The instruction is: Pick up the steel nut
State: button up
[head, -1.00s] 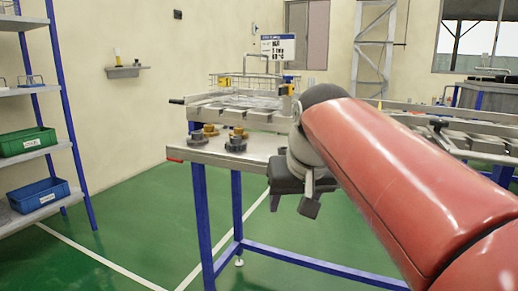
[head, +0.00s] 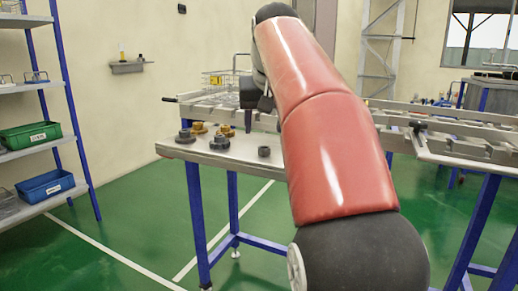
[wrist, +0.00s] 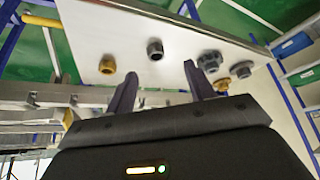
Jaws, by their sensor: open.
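A dark grey nut (head: 264,151), which looks like the steel nut, stands alone on the steel table top (head: 240,157). It also shows in the wrist view (wrist: 155,50), beyond and between my fingertips. My gripper (wrist: 160,69) is open, with nothing between its two fingers. In the head view my gripper (head: 250,105) hangs above the table, partly hidden by my arm. The nut is apart from the fingers. A brass-coloured nut (wrist: 107,65) lies beside it in the wrist view; my arm seems to hide it in the head view.
Several grey and brass fittings cluster at the table's left, including a dark flanged one (head: 219,143) and a brass one (head: 199,128). A slotted metal fixture with a wire basket (head: 222,78) stands behind. A shelf with a green bin (head: 30,136) and blue bin (head: 46,186) is at left.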

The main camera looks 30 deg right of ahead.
aim_at(264, 148)
jog(key=shift+w+d+r, duration=0.15)
jog(key=shift+w+d, duration=0.05)
jog(key=shift+w, duration=0.2)
jog(key=x, duration=0.2)
jog(key=b+x, duration=0.1)
jog(key=x, duration=0.4)
jog(key=shift+s+d+f, duration=0.25)
jog(key=shift+s+f, duration=0.05)
jog(key=c, duration=1.1)
jog(key=shift+r, duration=0.1)
